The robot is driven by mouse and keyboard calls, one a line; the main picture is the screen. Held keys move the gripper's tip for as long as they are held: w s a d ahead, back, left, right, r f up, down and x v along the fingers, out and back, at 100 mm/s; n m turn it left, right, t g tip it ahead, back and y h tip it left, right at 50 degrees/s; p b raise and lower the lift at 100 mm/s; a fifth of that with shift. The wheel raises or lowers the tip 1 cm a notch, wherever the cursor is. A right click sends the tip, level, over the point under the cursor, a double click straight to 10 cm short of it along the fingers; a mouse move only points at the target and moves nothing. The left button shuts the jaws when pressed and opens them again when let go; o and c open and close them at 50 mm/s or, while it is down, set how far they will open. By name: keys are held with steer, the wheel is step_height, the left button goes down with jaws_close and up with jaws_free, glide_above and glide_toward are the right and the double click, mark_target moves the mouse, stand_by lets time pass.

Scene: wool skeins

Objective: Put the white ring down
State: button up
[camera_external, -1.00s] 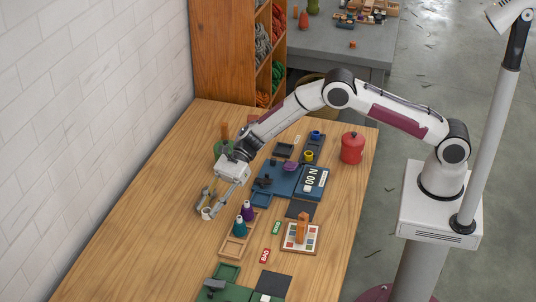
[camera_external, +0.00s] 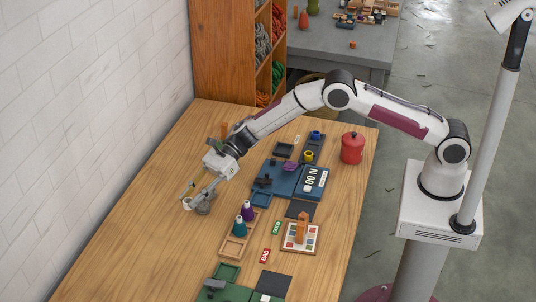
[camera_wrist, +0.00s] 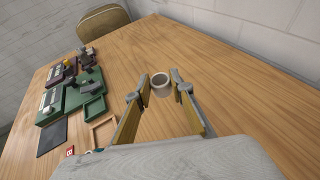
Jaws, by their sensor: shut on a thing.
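The white ring (camera_wrist: 160,86) is a short, pale hollow cylinder between my fingertips in the wrist view, with its opening facing up. It also shows as a small pale shape (camera_external: 187,203) at the fingertips in the external view, partly hidden by a finger. My gripper (camera_external: 194,206) is shut on it over the left part of the wooden table (camera_external: 140,225). The ring is low over bare wood. I cannot tell whether its underside touches the table.
Bare wood surrounds the ring. To the right are a wooden tray (camera_external: 232,249) with teal and purple spools, blue boards (camera_external: 285,178) and a red canister (camera_external: 352,148). A green board (camera_external: 234,293) lies at the front. The white wall (camera_external: 90,110) runs along the left.

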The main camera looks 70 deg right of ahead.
glide_above(196, 225)
steer(key=shift+a+f, duration=0.1)
steer(key=shift+f, duration=2.8)
steer(key=shift+f, duration=1.85)
steer(key=shift+f, duration=0.15)
steer(key=o, duration=0.7)
steer(key=shift+o, duration=0.2)
steer(key=shift+r, duration=0.2)
steer(key=shift+v, duration=6)
